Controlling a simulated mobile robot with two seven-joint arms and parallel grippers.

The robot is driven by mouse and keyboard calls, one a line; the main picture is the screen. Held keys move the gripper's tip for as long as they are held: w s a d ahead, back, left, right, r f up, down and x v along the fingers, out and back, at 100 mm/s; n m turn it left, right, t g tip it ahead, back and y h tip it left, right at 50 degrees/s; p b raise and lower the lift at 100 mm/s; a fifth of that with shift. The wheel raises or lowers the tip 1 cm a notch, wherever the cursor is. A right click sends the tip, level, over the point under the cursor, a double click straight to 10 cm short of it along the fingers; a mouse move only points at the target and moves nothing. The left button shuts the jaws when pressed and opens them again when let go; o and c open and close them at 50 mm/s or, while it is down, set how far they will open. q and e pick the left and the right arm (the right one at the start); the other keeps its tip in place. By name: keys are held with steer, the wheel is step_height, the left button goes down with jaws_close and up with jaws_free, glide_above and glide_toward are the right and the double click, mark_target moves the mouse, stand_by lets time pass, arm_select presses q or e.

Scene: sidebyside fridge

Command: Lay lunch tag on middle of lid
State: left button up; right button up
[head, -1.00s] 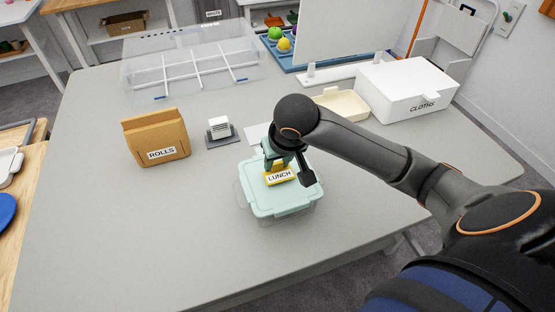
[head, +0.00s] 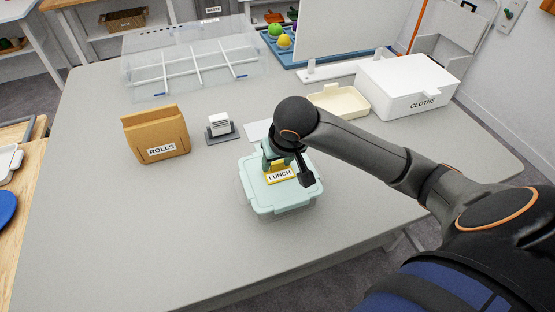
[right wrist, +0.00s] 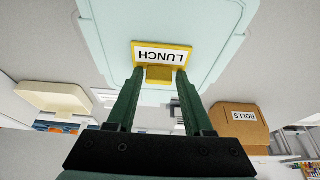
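The lunch tag (head: 280,175) is a small yellow plate with a white LUNCH label. It is over the pale mint lid (head: 262,198), near its middle; whether it touches the lid I cannot tell. The lid lies on a clear box on the grey table. My right gripper (right wrist: 160,74) points down at the lid, its green fingers shut on the yellow tab of the tag. The tag and lid also show in the right wrist view, with the tag (right wrist: 162,53) between the fingertips and the lid (right wrist: 105,25) behind it. My left gripper is not in view.
A brown ROLLS holder (head: 157,136) and a small grey stand with white cards (head: 220,127) stand left behind the box. A cream tray (head: 340,103) and white CLOTHS box (head: 408,88) are behind right. A clear divided bin (head: 195,65) is at the back. The table's front left is clear.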

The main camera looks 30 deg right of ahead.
steer(key=shift+o, duration=1.2)
steer(key=p+v, duration=0.2)
steer(key=v, duration=1)
steer(key=shift+s+r, duration=0.2)
